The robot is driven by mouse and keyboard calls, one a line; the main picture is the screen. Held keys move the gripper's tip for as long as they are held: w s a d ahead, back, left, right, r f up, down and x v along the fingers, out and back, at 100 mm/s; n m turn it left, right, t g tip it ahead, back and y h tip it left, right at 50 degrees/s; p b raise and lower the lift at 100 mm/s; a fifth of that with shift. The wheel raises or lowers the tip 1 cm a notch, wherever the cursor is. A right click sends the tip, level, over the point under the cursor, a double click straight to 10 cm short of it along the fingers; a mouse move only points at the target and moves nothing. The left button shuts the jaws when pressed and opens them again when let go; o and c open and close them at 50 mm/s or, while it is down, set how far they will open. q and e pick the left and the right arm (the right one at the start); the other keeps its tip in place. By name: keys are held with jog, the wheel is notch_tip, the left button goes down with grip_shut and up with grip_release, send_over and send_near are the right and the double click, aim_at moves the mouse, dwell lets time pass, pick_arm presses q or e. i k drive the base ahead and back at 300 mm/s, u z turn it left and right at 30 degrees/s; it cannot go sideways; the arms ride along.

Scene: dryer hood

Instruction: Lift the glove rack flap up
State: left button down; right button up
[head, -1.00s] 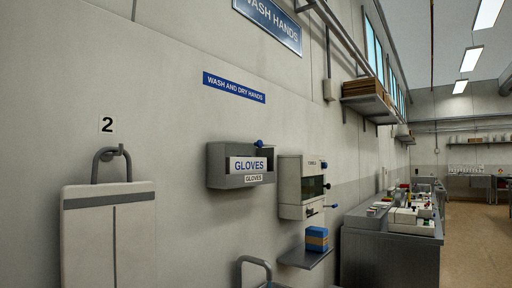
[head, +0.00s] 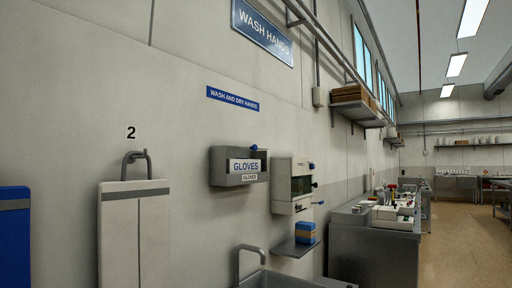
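The glove rack (head: 222,168) is a grey wall-mounted box with a "GLOVES" label (head: 244,166) on its front and a smaller "GLOVES" label below it. A blue knob (head: 254,147) sits at its top right edge. The front flap appears to hang down over the front, but its exact edges are hard to tell at this distance. Neither of my grippers shows in the head view, and nothing touches the rack.
A white dispenser (head: 283,170) with dark knobs hangs right of the rack, above a small shelf with a blue box (head: 305,232). A sink with a tap (head: 238,262) is below. A white wall panel (head: 134,235) stands left. Floor (head: 455,215) is clear at right.

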aim_at(254, 147)
jog(key=z, duration=1.1)
jog(key=i, duration=2.75)
jog(key=u, duration=2)
